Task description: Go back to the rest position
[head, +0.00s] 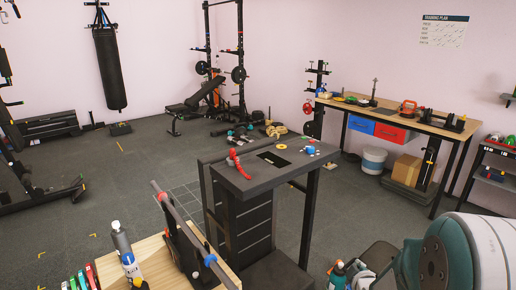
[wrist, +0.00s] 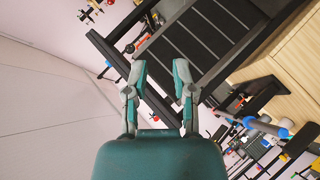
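My gripper (wrist: 160,72) shows in the wrist view with its two grey-and-teal fingers spread apart. It is open, and I see nothing between the fingertips. Behind it, a dark slatted panel of a stand (wrist: 195,45) fills the upper middle of the tilted wrist view. In the head view the dark stand (head: 243,186) is in the middle of the room, with a red object (head: 237,164) and a small blue-and-white object (head: 310,150) on top. A teal-and-white part of my arm is at the lower right; the fingers are not in the head view.
A wooden-topped table (head: 158,262) with a bottle (head: 125,250) and a bar is at front left. A workbench (head: 400,115) with blue and red drawers stands at the right wall. A punching bag (head: 110,68) hangs at back left.

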